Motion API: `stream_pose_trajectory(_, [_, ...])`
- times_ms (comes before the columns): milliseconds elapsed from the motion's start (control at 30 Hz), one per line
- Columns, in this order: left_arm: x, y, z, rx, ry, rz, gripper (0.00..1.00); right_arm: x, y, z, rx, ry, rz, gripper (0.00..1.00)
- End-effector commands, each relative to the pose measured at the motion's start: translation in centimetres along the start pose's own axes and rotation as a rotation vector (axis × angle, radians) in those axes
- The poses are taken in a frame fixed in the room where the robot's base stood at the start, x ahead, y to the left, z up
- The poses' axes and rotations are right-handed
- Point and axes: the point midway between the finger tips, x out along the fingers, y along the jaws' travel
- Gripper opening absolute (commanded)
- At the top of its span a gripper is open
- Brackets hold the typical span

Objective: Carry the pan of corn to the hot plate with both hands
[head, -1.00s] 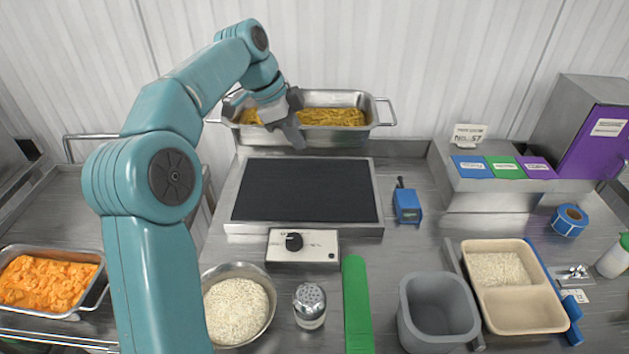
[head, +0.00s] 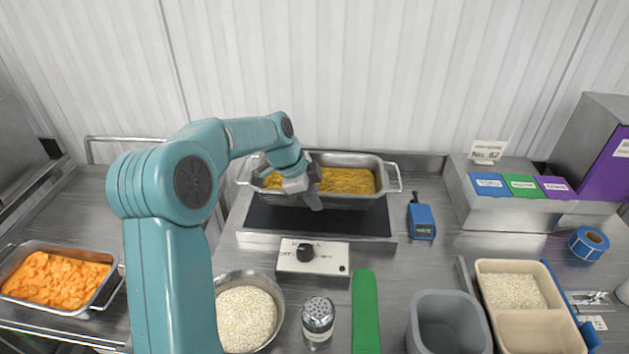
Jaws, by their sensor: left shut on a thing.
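The pan of corn (head: 352,202) is a long steel pan with a handle at each end and yellow food inside. It lies over the back part of the hot plate (head: 355,222), whose dark front strip stays bare. I cannot tell whether the pan touches the plate. My left gripper (head: 312,199) is shut on the pan's near wall, left of its middle. My left arm comes over from the left. My right gripper is not in view.
A control box (head: 313,258) with a black knob stands in front of the plate. A blue device (head: 421,221) stands just right of it. A rice bowl (head: 279,302), a shaker (head: 318,318), a green strip (head: 365,310) and a grey bin (head: 449,325) are nearer.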

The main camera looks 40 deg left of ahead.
Motion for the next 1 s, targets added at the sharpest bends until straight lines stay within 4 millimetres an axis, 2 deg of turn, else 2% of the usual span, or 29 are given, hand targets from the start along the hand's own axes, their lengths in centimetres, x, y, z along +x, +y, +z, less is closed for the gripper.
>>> stream_pose_trajectory(133, [0.5, -0.1, 0.1, 0.002, 0.003, -0.009, 0.00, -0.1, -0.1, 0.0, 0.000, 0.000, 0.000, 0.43])
stream_pose_trajectory(433, [3.9, 0.3, 1.5, 0.002, 0.002, -0.007, 0.00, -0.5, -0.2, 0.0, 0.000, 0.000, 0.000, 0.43])
stream_pose_trajectory(833, [4.4, 0.4, 1.7, 0.003, 0.002, -0.009, 0.00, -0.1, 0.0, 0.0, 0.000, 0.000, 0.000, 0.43])
stream_pose_trajectory(933, [4.6, 0.6, 1.8, 0.001, 0.000, -0.001, 0.33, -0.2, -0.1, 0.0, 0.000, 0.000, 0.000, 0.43])
stream_pose_trajectory(1000, [4.6, 0.6, 1.8, 0.001, 0.000, -0.001, 0.33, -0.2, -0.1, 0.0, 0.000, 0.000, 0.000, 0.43])
